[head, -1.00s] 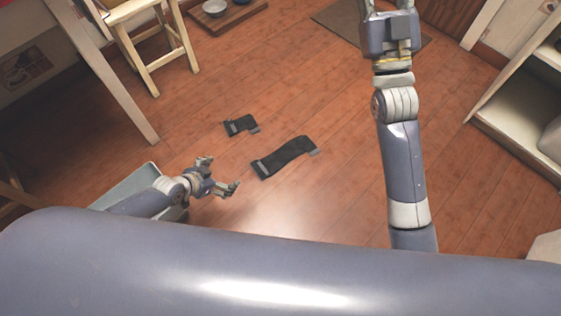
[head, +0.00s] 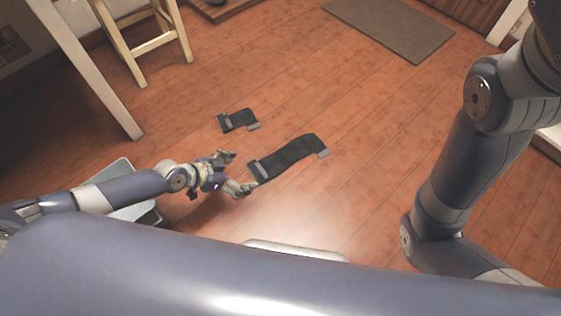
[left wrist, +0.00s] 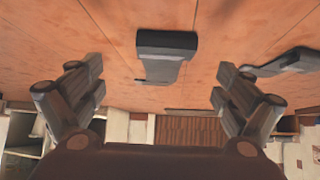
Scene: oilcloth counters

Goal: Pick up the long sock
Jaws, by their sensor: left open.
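The long sock (head: 290,155) is dark grey with lighter grey ends and lies flat on the wooden floor in the head view. A shorter matching sock (head: 238,120) lies apart, up and left of it. My left gripper (head: 238,172) is open and empty, just left of the long sock's near end. In the left wrist view, the long sock (left wrist: 165,55) lies ahead between the spread fingers, foreshortened, and the short sock (left wrist: 285,62) is off to the right. My right arm shows at the right of the head view, but its gripper is out of the picture.
A wooden chair or stool (head: 140,45) and a pale table leg (head: 95,80) stand at upper left. A brown mat (head: 395,25) lies at the top. A pale grey container (head: 122,172) sits under my left arm. The floor around the socks is clear.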

